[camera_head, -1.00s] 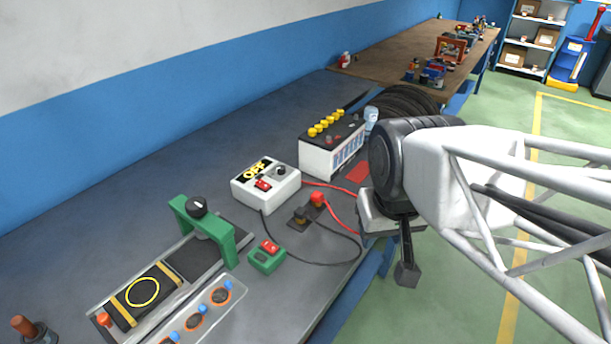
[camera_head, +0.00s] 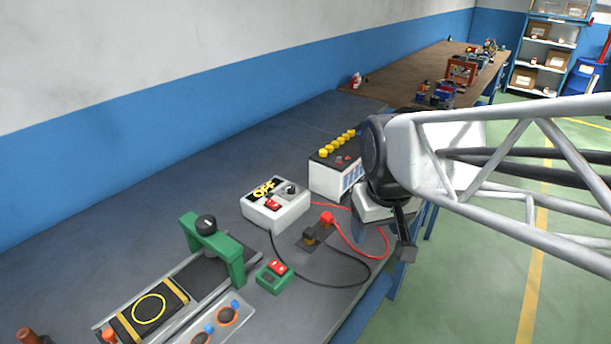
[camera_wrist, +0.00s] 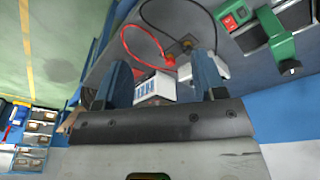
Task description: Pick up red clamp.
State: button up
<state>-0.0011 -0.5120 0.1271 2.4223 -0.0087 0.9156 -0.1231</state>
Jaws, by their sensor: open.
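The red clamp (camera_head: 327,217) rests at the small dark stand on the bench, beside the black clamp (camera_head: 311,236), with a red cable running from it. In the wrist view the red clamp (camera_wrist: 169,58) shows between and beyond the fingertips. My gripper (camera_wrist: 163,72) is open, with nothing between its fingers. In the head view my gripper (camera_head: 360,226) is to the right of the red clamp, close to the bench's front edge and apart from the clamp. My arm hides part of the gripper there.
The white charger box (camera_head: 276,208) stands left of the clamps, and the battery (camera_head: 328,176) behind them, partly hidden by my arm. A green switch box (camera_head: 274,279) and a green-framed fixture (camera_head: 228,251) are nearer. Red and black cables loop over the bench near its edge.

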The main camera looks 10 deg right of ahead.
jog(key=w+a+f+n+g, duration=0.1)
jog(key=w+f+n, duration=0.15)
jog(key=w, duration=0.55)
jog(key=w+f+n, duration=0.1)
jog(key=w+f, duration=0.2)
jog(key=w, duration=0.5)
jog(key=n+g, duration=0.1)
jog(key=n, duration=0.3)
send_over(326, 214)
jog(key=f, duration=1)
jog(key=shift+s+a+f, duration=0.1)
jog(key=shift+s+f, duration=0.05)
jog(key=shift+s, duration=0.05)
jog(key=shift+w+f, duration=0.3)
jog(key=shift+f, duration=0.05)
jog(key=shift+f, duration=1.3)
jog(key=shift+f, duration=2.6)
